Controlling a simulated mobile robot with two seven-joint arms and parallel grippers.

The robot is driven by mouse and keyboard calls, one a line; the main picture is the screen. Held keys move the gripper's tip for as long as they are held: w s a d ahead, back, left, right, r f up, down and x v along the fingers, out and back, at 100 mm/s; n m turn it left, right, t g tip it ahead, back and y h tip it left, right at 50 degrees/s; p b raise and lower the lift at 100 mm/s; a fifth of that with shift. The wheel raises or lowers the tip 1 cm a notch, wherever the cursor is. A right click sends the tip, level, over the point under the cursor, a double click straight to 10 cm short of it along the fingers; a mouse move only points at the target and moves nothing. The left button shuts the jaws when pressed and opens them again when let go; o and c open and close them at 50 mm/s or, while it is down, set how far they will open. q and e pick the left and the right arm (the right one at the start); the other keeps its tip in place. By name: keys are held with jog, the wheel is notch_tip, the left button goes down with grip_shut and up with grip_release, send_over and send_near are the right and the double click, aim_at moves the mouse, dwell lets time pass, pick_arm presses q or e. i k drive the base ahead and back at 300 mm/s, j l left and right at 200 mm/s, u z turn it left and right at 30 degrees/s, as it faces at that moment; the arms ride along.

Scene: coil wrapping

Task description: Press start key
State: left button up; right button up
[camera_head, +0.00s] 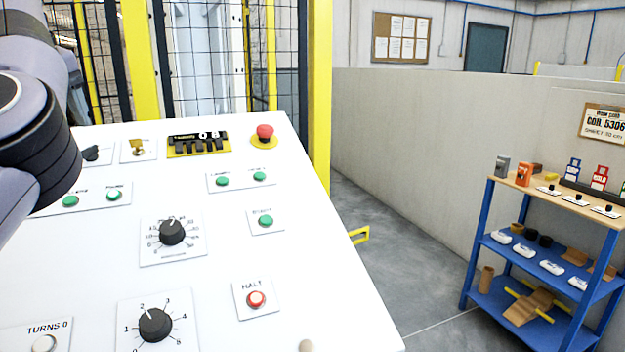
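The white control panel (95,250) fills the lower left of the head view. A green button (266,221) sits on a small plate right of the middle; its label is blurred but looks like START. Two green buttons (222,180) share a plate above, with small unreadable labels. Links of my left arm cover the panel's upper left corner. Neither gripper is in view, and nothing of mine visibly touches the green button.
Black dials (172,232) and a white TURNS button (44,343) are on the panel. A blue shelf (548,250) stands right, beyond open floor. Yellow-framed fencing (320,90) is behind.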

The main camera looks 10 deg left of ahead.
aim_at(266, 220)
jog(key=k+l, duration=0.9)
jog(key=k, duration=0.15)
